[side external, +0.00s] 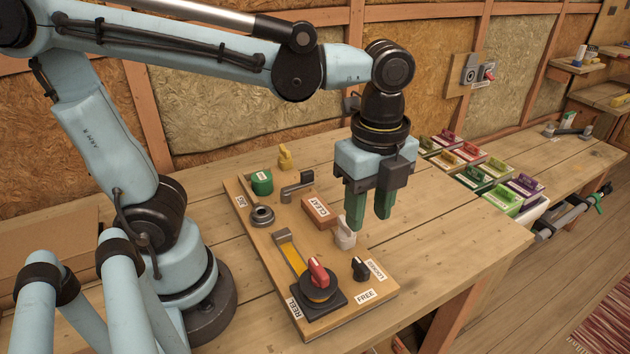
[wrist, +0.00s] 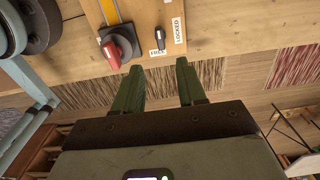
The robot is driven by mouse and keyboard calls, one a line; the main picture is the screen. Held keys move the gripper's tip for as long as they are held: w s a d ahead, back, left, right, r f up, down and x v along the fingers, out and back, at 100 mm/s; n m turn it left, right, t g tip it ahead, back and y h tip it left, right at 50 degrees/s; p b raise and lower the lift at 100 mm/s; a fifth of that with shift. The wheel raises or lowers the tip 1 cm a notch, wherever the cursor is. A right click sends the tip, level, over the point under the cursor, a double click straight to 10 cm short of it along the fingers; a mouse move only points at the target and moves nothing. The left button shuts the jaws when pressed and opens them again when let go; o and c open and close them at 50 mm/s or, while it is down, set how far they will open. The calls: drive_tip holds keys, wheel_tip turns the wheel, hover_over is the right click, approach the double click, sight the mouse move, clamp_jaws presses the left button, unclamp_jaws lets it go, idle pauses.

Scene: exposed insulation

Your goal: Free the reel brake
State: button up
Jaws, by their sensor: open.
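The reel (side external: 319,286) sits on a dark square base at the near end of a wooden board, with a red handle on top and a yellow strap leading to a grey bracket. Beside it is a small black knob (side external: 359,268) between the labels LOCKED (side external: 377,270) and FREE (side external: 365,295). The reel (wrist: 118,44) and knob (wrist: 160,38) also show in the wrist view. I cannot tell surely which label the knob points at. My gripper (side external: 368,222) points down, open and empty, above the table beside the board. In the wrist view its green fingertips (wrist: 158,66) stand apart below the knob.
The board (side external: 270,240) also carries a brown CLEAT block (side external: 320,210), a pale grey piece (side external: 343,235) close to my left finger, a green piece (side external: 262,183) and grey levers. Several coloured boxes (side external: 480,170) stand at right. The table between is clear.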

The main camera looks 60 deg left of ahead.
sight(361, 264)
drive_tip(key=shift+f, duration=5.7)
clamp_jaws()
